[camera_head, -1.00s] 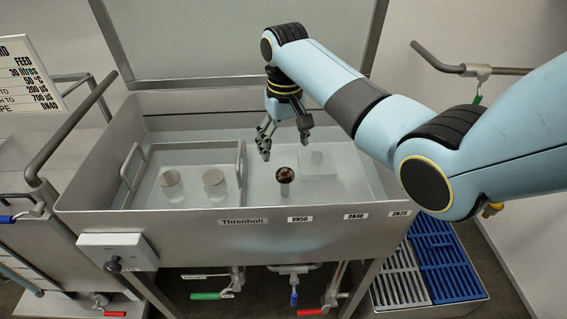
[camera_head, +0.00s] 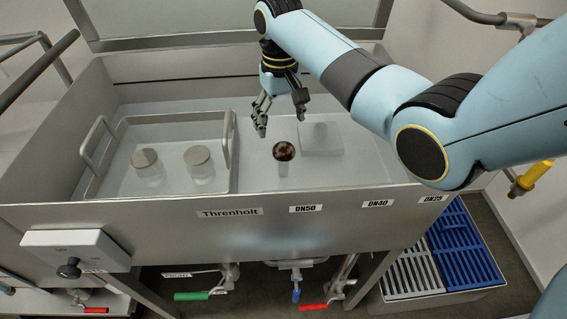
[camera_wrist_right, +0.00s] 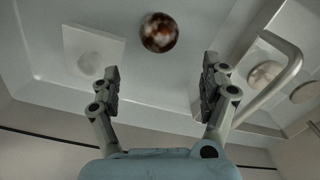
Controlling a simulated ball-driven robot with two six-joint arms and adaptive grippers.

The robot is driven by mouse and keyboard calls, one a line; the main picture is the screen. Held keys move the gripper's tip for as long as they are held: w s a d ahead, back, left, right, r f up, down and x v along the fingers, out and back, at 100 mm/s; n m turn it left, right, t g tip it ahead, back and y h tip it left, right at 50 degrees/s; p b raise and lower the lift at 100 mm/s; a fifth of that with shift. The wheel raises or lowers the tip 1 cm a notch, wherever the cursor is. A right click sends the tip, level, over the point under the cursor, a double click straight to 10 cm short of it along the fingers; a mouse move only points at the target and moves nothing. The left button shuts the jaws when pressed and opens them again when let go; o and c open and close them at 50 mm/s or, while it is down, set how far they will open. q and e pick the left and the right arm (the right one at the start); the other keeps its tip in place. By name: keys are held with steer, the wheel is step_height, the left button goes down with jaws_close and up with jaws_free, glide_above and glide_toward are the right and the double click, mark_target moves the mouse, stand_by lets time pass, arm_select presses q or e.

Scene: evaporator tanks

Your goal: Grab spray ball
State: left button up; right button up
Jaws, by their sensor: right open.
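The spray ball (camera_head: 284,151) is a shiny brown-and-white mottled ball on a short pale stem, upright inside the steel tank (camera_head: 330,198). In the right wrist view the ball (camera_wrist_right: 160,32) shows ahead of the fingertips, roughly centred between them. My right gripper (camera_head: 279,118) is open and empty above the tank floor, a little behind the ball in the head view. Its two fingers stand apart in the right wrist view (camera_wrist_right: 162,85), and neither touches the ball. My left gripper is not in view.
A handled tray (camera_head: 232,150) with two lidded jars (camera_head: 146,160) (camera_head: 199,157) stands in the tank's left half. A pale square block (camera_head: 321,138) lies right of the ball. The tank's front wall rises before the ball. A blue grate (camera_head: 458,255) is at lower right.

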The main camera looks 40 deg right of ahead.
mark_target(284, 158)
step_height(284, 158, down, 6)
steer(key=shift+f+b, duration=0.1)
steer(key=shift+b, duration=0.5)
steer(key=f, duration=0.1)
steer(key=s+f, duration=0.1)
steer(key=f, duration=0.1)
steer(key=f+b, duration=0.1)
steer(key=f, duration=0.1)
steer(key=shift+s+a+f, duration=0.1)
steer(key=shift+s+f, duration=0.05)
steer(key=shift+s, duration=0.1)
jaws_close()
